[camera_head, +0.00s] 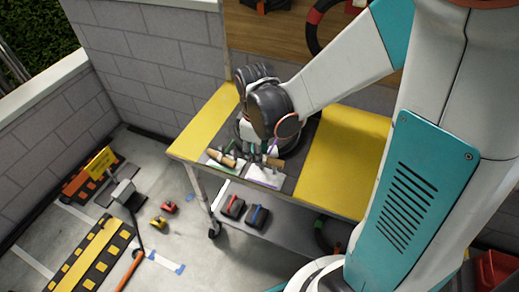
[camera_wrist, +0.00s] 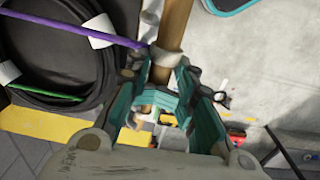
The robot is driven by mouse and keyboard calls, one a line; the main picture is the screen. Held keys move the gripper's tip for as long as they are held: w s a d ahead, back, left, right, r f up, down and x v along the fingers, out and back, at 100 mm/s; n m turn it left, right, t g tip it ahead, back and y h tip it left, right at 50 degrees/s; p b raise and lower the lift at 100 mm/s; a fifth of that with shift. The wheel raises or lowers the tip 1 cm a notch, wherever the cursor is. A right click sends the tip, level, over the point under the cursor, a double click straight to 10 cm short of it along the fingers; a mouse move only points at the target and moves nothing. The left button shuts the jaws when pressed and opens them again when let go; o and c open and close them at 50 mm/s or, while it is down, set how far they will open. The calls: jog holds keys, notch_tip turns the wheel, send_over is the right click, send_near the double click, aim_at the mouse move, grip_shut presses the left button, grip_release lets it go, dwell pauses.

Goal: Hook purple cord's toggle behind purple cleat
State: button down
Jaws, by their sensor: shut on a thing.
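My gripper (camera_head: 259,150) is over the dark middle strip of the yellow-topped cart. In the wrist view, my gripper (camera_wrist: 166,62) is shut on a wooden toggle (camera_wrist: 175,25), which sticks out past the fingertips. The purple cord (camera_wrist: 75,28) runs from the left to the toggle by the fingertips. In the head view the toggle (camera_head: 276,162) shows just above a white plate with purple edging (camera_head: 262,177), and a bit of purple cord (camera_head: 272,146) shows above it. The purple cleat's shape is too small to make out; whether the toggle touches it is unclear.
A second white plate (camera_head: 222,164) with a wooden toggle (camera_head: 228,161) and green cord lies just left. A black coiled hose (camera_wrist: 55,103) with a green cord (camera_wrist: 42,94) fills the wrist view's left. The yellow cart top (camera_head: 345,165) is clear on the right.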

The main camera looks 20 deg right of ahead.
jog(key=shift+f, duration=0.1)
notch_tip(320, 180, down, 3)
jog(key=b, duration=0.2)
jog(key=shift+a+b, duration=0.1)
jog(key=shift+b, duration=0.25)
jog(key=shift+s+f+b, duration=0.4)
jog(key=shift+f+b, duration=0.1)
jog(key=shift+b, duration=0.15)
jog(key=shift+w+f+b, duration=0.2)
jog(key=shift+f+b, duration=0.15)
jog(key=shift+f, duration=0.2)
jog(key=shift+w+f+b, duration=0.15)
jog(key=shift+f+b, duration=0.2)
jog(key=shift+f, duration=0.2)
jog(key=shift+s+f, duration=0.1)
jog(key=shift+s, duration=0.15)
jog(key=shift+w+f+b, duration=0.1)
jog(key=shift+w+b, duration=0.05)
jog(key=shift+b, duration=0.3)
